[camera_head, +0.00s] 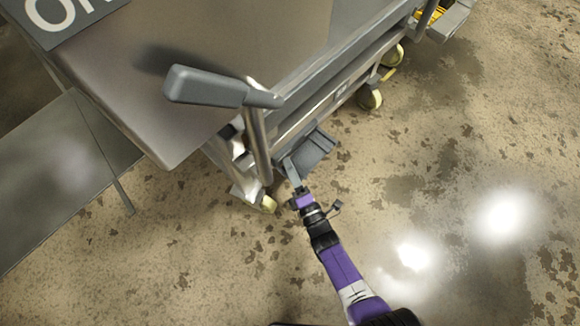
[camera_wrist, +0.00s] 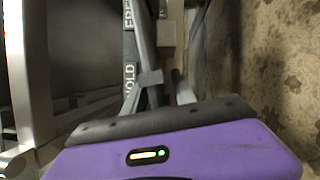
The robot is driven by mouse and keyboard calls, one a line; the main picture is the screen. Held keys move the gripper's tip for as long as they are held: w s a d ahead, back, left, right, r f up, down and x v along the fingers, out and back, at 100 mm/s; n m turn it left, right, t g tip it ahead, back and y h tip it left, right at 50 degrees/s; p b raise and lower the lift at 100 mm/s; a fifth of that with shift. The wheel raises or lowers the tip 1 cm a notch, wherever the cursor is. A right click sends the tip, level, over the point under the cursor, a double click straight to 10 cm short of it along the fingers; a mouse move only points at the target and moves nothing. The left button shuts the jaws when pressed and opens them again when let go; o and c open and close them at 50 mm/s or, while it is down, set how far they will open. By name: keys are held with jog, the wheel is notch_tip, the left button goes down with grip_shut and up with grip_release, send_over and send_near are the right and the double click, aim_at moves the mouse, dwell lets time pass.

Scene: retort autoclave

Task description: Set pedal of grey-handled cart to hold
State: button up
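The cart (camera_head: 180,60) has a grey handle (camera_head: 205,88) on an upright metal post at its near corner. A grey pedal plate (camera_head: 312,150) sticks out low at the cart's end, above the floor. My gripper (camera_head: 293,172) reaches down to the pedal's near left side and seems to be at or against it. In the wrist view, a strip with the words HOLD and FREE (camera_wrist: 129,72) runs upright left of my fingers (camera_wrist: 166,86).
The cart stands on cream-coloured wheels (camera_head: 370,98). A flat grey panel (camera_head: 60,180) lies left of the cart. A grey unit with something yellow (camera_head: 430,14) stands at the top right. The stained concrete floor (camera_head: 450,170) to the right is clear.

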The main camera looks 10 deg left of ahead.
jog(key=p+v, duration=0.1)
jog(key=v, duration=0.6)
jog(key=shift+s+d+p, duration=0.15)
jog(key=shift+s+p, duration=0.2)
jog(key=shift+p, duration=0.05)
jog(key=shift+d, duration=0.1)
